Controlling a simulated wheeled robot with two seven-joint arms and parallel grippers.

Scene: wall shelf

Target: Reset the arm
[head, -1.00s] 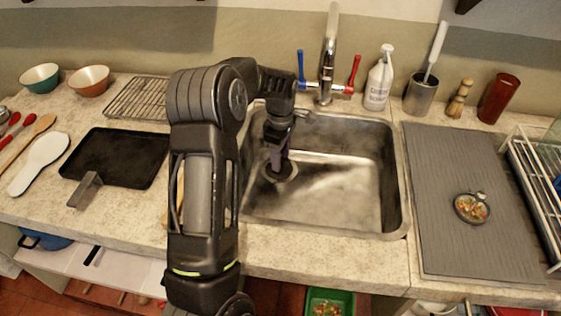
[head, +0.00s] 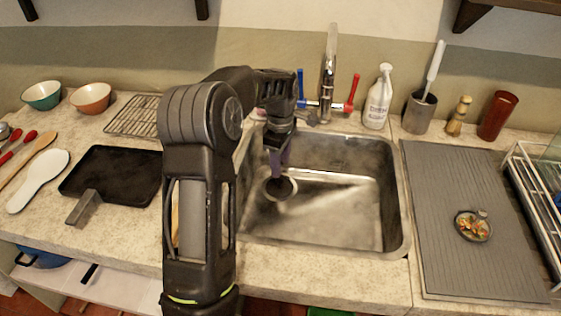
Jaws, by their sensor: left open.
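My left arm comes up from the bottom, left of centre, and bends over the left edge of the sink (head: 345,215). My left gripper (head: 279,172) points down over the left part of the basin, above or near the dark drain (head: 280,188). It is open, and I see nothing held in it. The arm hides part of the counter and the sink's left rim. My right gripper is not in view.
A black tray (head: 125,175), wire rack (head: 132,115) and two bowls stand left. A small dish (head: 473,226) lies on the grey mat (head: 450,180) at right.

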